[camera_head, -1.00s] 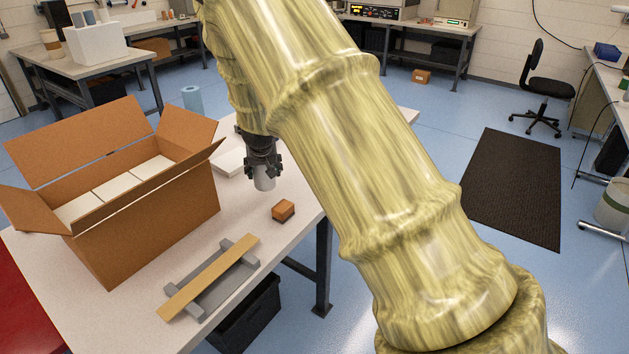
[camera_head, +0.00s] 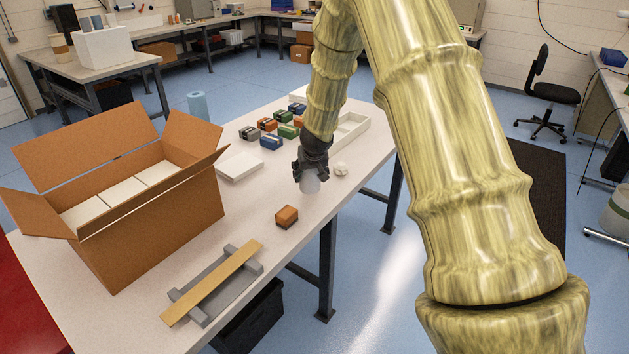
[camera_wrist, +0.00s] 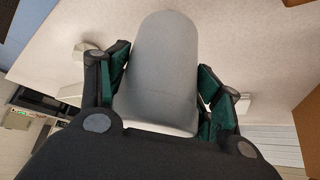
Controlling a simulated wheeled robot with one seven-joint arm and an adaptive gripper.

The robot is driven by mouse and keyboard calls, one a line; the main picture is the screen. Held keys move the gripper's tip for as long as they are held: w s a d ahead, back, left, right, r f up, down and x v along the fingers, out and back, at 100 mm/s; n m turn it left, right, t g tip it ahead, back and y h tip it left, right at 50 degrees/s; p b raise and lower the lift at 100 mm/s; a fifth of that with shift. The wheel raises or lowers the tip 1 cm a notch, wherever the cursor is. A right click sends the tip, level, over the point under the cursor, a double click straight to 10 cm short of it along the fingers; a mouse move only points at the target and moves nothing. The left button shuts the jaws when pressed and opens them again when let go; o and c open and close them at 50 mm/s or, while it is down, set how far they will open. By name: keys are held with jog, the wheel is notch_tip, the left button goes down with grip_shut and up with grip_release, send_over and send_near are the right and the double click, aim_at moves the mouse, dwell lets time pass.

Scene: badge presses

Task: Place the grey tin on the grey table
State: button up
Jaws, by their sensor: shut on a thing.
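The grey tin (camera_head: 310,184) is a small plain grey cylinder, held upright below my gripper (camera_head: 312,172) in the head view. My gripper is shut on it. In the wrist view the grey tin (camera_wrist: 166,70) fills the middle, between the dark green-padded fingers of my gripper (camera_wrist: 165,95). The table (camera_head: 345,200) has a pale grey-white top and lies under the tin. I cannot tell whether the tin's base touches the tabletop or hangs just above it.
An orange-brown block (camera_head: 287,217) sits in front of the tin. A small white object (camera_head: 341,169) is close on its right. Behind stand a white tray (camera_head: 352,132) and several coloured boxes (camera_head: 271,142). A large open carton (camera_head: 150,220) and a grey rack (camera_head: 212,285) occupy the left.

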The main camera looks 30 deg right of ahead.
aim_at(315, 180)
jog(key=shift+s+d, duration=0.15)
jog(key=shift+d, duration=0.4)
jog(key=shift+s+d+f, duration=0.1)
jog(key=shift+f, duration=1.65)
jog(key=o, duration=1.2)
jog(key=shift+o, duration=0.2)
jog(key=v, duration=1.2)
